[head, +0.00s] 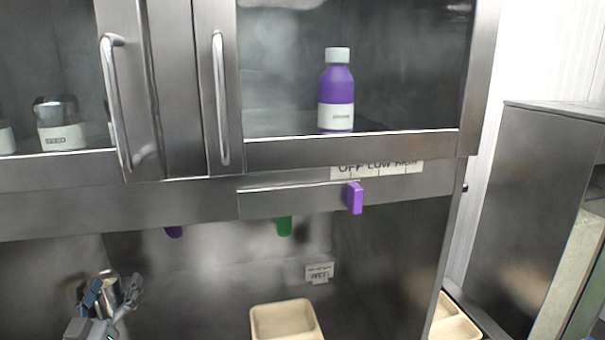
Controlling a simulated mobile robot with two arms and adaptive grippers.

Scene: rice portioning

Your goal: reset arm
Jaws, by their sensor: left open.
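My left gripper (110,297) shows at the lower left of the head view, below the cabinet. It is open, and I see nothing between its fingers. A shiny metal container stands just behind it, partly hidden by the fingers. My right gripper is not in the view.
A steel cabinet with two vertical door handles (221,98) fills the upper view. Behind its glass stand a purple bottle (337,95) and a jar labelled SEED (60,128). A purple knob (354,198) sticks out below. A beige tray (285,322) sits at the bottom.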

